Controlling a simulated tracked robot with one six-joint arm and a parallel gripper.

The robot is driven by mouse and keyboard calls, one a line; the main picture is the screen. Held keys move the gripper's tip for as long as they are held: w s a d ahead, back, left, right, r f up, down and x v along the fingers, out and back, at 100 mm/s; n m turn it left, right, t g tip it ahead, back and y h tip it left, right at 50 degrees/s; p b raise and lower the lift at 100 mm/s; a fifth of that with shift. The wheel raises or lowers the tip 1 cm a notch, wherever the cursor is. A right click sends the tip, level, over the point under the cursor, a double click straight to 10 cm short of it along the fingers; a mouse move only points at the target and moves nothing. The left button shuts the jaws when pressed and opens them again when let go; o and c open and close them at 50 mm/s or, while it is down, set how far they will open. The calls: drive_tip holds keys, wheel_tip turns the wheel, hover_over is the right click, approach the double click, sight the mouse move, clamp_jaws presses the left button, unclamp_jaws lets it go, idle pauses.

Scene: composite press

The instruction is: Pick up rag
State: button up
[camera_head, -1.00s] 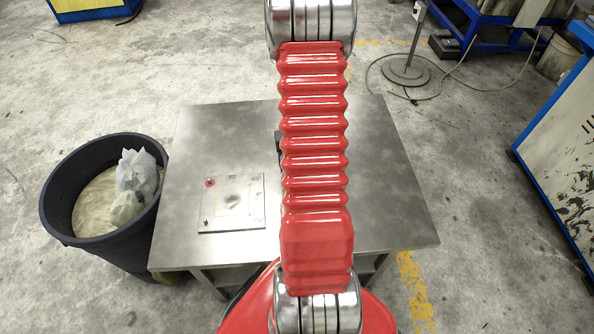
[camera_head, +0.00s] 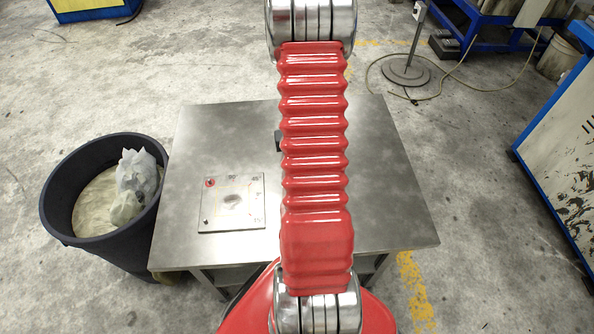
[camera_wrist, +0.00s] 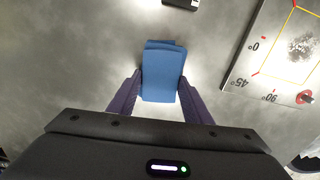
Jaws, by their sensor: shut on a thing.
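The rag (camera_wrist: 162,72) is a blue folded cloth in the wrist view. It sits between the two dark purple fingers of my gripper (camera_wrist: 160,98), which is shut on it. The rag's far end sticks out past the fingertips over the grey metal table. I cannot tell whether it touches the tabletop. In the head view my red arm hides the gripper and the rag.
The metal table (camera_head: 390,190) has much bare surface. A square marked plate (camera_head: 232,215) lies on its left part and also shows in the wrist view (camera_wrist: 245,75). A small black object (camera_wrist: 182,3) lies beyond the rag. A dark bin (camera_head: 60,165) holding bags stands left of the table.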

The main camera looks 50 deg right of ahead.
drive_tip(key=shift+r, duration=0.1)
drive_tip(key=shift+c, duration=0.4)
wheel_tip(320, 180, up, 10)
idle(0.4)
idle(0.3)
